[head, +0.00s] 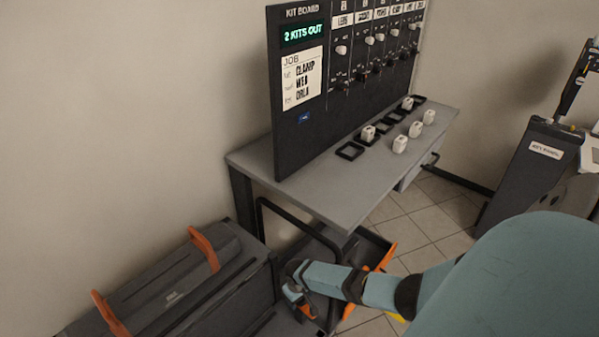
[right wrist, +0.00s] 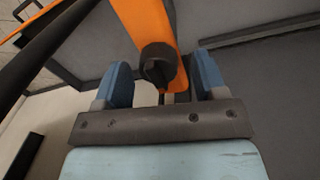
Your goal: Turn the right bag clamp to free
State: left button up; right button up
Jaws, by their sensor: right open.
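In the right wrist view, a dark round knob (right wrist: 157,60) sits on an orange strip (right wrist: 142,20); this looks like the bag clamp. My right gripper (right wrist: 163,78) is open, with one blue fingertip on each side of the knob. Gaps show between the knob and both fingers, and contact cannot be seen. In the head view, my right gripper (head: 299,304) is low beside the cart at the table's near end, and it hides the knob there. The clamp's setting cannot be read. My left gripper is not in view.
A grey table (head: 330,190) carries a dark kit board (head: 300,135) and several white blocks. A dark case (head: 165,285) with orange straps stands at left. A black handle rail (head: 300,212) rises close behind my right gripper.

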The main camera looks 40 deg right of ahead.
notch_tip(320, 180, up, 14)
jog(key=p, duration=0.1)
jog(key=shift+a+f, duration=0.2)
jog(key=shift+a, duration=0.2)
dwell(0.3)
jog(key=s+a+f+n+t+y, duration=0.25)
jog(key=s+a, duration=0.25)
jog(key=a, duration=0.5)
jog(key=s+a+r+n+t+y, duration=0.1)
jog(key=s+a+r+t, duration=0.7)
jog(key=s+a+r, duration=0.3)
jog(key=shift+s+a+r+n+t, duration=0.35)
jog(key=shift+a+r, duration=0.15)
jog(key=shift+r, duration=0.05)
jog(key=shift+y, duration=0.25)
jog(key=c, duration=0.4)
jog(key=shift+w+a, duration=0.1)
jog(key=shift+a, duration=0.05)
